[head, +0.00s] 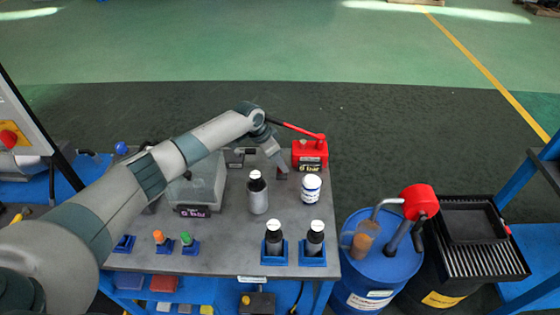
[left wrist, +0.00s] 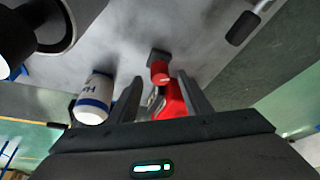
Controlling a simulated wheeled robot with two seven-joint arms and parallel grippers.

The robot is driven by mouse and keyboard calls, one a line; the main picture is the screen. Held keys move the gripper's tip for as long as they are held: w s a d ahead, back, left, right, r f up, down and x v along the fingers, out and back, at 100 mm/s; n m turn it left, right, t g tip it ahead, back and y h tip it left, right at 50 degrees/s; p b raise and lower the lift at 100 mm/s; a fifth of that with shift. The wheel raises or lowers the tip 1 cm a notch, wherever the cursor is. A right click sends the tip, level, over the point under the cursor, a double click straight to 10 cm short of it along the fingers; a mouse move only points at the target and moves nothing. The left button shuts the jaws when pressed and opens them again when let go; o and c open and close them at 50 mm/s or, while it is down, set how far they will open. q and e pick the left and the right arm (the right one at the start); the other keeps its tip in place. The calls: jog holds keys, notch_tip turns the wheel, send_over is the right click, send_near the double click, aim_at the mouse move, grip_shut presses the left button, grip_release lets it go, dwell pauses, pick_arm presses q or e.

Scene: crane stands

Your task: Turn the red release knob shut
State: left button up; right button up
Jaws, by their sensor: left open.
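The red jack unit (head: 310,154) stands on the grey bench top, with a dark label on its front and a red lever (head: 297,130) reaching left from its top. In the left wrist view, a red knob (left wrist: 160,72) with a dark end shows in line between my fingertips. A larger red part (left wrist: 172,99) lies nearer, between the fingers. My left gripper (head: 283,166) is open and points down at the left side of the red unit. It also shows in the left wrist view (left wrist: 160,80). I cannot tell whether the fingers touch the knob. My right gripper is out of view.
Two more bottles sit in blue holders at the front edge. A scale (head: 195,188) lies under my left arm. A blue drum (head: 378,262) stands right of the bench.

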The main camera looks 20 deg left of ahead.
pick_arm(q)
jog(key=shift+x, duration=1.05)
jog(key=c, duration=1.1)
